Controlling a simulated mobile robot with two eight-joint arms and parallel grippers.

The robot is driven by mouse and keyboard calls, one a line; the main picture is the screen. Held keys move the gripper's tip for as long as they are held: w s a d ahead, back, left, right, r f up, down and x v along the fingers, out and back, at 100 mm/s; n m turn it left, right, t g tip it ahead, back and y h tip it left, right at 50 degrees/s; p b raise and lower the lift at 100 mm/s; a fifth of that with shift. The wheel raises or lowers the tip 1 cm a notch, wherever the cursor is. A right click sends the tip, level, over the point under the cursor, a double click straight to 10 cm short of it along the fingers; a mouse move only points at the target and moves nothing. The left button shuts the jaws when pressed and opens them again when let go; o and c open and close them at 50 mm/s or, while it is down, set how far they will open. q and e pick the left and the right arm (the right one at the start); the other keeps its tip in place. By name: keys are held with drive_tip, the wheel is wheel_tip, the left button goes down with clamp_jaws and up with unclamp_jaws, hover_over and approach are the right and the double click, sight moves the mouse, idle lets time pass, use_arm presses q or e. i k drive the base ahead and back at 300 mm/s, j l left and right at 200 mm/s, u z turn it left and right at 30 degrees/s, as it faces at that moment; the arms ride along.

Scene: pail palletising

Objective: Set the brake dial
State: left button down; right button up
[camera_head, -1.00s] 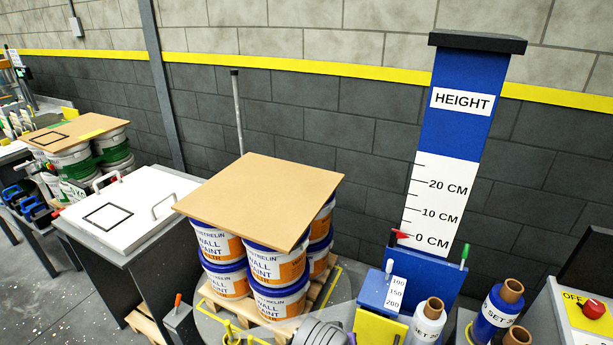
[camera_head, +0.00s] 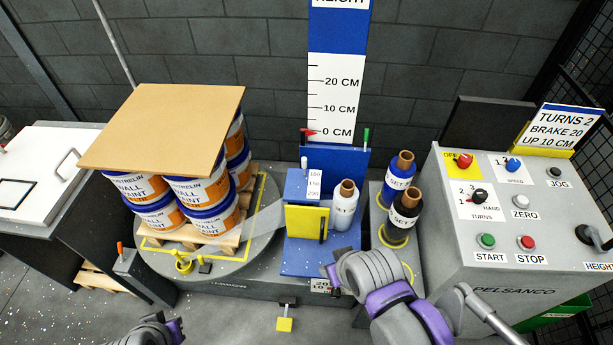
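A small white plate marked 20 and 10 (camera_head: 321,286) is on the low front of the blue wrapping carriage (camera_head: 300,262). A bit of red shows at its right edge; the rest of that dial is hidden behind my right gripper. My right gripper (camera_head: 333,277) comes in from the lower right, just in front of the plate; I cannot tell whether it touches. Its fingers are mostly hidden by the wrist. My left gripper (camera_head: 172,330) is at the bottom edge, only partly in view. A sign (camera_head: 563,128) at the right reads TURNS 2, BRAKE 20, UP 10 CM.
Wrapped paint pails (camera_head: 203,193) under a brown board (camera_head: 163,128) stand on a pallet on the round turntable (camera_head: 165,256). Film rolls (camera_head: 403,213) stand right of the carriage. The control console (camera_head: 505,235) fills the right. A height post (camera_head: 335,95) stands behind.

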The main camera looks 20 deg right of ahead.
sight(335, 292)
drive_tip(key=k+l+z, duration=0.1)
drive_tip(key=k+z, duration=0.15)
drive_tip(key=z, duration=0.2)
drive_tip(key=k+l+z, duration=0.15)
drive_tip(key=z, duration=0.3)
drive_tip(key=k, duration=0.1)
